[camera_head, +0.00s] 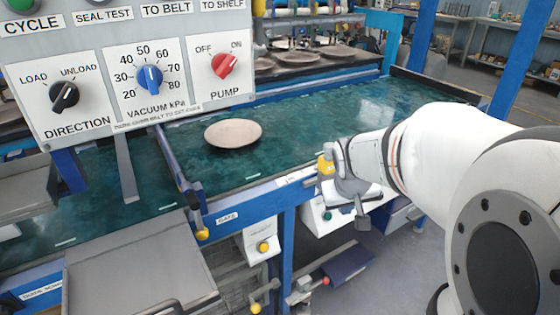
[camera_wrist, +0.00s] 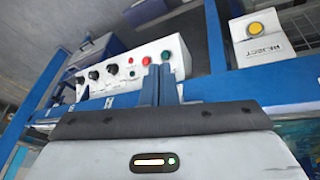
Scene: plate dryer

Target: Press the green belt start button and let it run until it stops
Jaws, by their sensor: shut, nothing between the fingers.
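A white control box (camera_wrist: 120,68) hangs at the belt's side edge. In the wrist view it carries a green button (camera_wrist: 165,55), a red button (camera_wrist: 146,61) beside it, and several black knobs. My gripper (camera_wrist: 158,68) has its two blue fingers together and empty, and their tips overlap the panel just below the red and green buttons. Contact with the green button cannot be told. In the head view my gripper (camera_head: 361,216) points down in front of the white box (camera_head: 313,222). The green belt (camera_head: 310,125) carries one pale round plate (camera_head: 233,133).
A gate bar (camera_head: 178,180) crosses the belt on the left. A white box with a yellow button (camera_head: 262,247), marked REJECT in the wrist view (camera_wrist: 256,29), sits below the frame. A large knob panel (camera_head: 110,95) fills the upper left. Several plates (camera_head: 298,57) stand behind the belt.

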